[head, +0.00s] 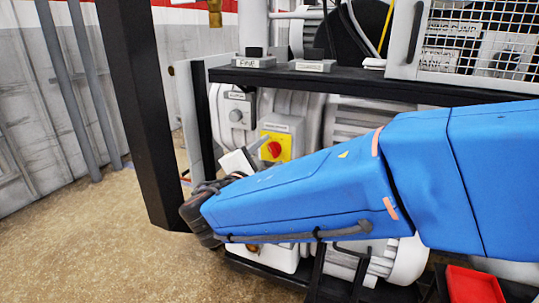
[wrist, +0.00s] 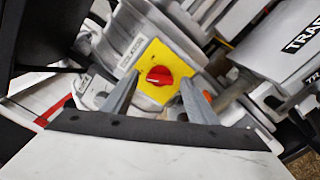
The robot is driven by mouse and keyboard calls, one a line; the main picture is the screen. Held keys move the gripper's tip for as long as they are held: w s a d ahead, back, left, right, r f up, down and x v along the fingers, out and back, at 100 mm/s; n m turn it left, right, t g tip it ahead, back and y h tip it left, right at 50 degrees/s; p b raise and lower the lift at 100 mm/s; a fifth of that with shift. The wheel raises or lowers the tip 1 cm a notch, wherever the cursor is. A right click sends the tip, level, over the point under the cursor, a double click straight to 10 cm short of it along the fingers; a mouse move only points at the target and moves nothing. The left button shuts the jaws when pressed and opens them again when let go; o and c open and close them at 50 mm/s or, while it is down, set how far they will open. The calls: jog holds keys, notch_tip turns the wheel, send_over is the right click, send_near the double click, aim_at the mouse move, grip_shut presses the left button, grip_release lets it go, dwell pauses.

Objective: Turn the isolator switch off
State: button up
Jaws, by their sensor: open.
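The isolator switch is a red rotary knob (head: 274,149) on a yellow plate (head: 285,138), set on a grey box below the dark shelf in the head view. In the wrist view the red knob (wrist: 160,76) sits near the middle on the tilted yellow plate (wrist: 178,58). My gripper (wrist: 157,95) is open, with one finger to each side of the knob in that view, and nothing is between the fingers. I cannot tell the exact gap to the knob. In the head view my blue arm hides much of the gripper.
A grey box with a round knob (head: 235,115) is just left of the switch. A dark shelf (head: 300,80) runs above, and a black post (head: 140,110) stands to the left. A red bin (head: 472,286) is at lower right. The floor (head: 90,240) at left is clear.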

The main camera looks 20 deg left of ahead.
jog(key=s+a, duration=0.1)
jog(key=s, duration=1.5)
jog(key=shift+s+a, duration=0.15)
jog(key=shift+s, duration=0.25)
jog(key=w+d+f+m+g+h, duration=0.2)
jog(key=w+d+m+g, duration=0.15)
jog(key=d, duration=0.75)
jog(key=w+d+f+m+g+h, duration=0.2)
jog(key=w+d+f+g, duration=0.15)
jog(key=d, duration=0.75)
jog(key=w+d+f+m+g+h, duration=0.2)
jog(key=w+d+m, duration=0.15)
jog(key=d, duration=0.75)
jog(key=s+d+f+m+g+y, duration=0.2)
jog(key=s+d+f+m+y, duration=0.1)
jog(key=s+d+m, duration=0.4)
jog(key=s+d+f+m+g+y, duration=0.2)
jog(key=s+d+f+m+y, duration=0.2)
jog(key=s+d+m, duration=0.3)
jog(key=shift+s+d+f, duration=0.35)
jog(key=shift+d+f, duration=0.35)
jog(key=shift+d, duration=1.7)
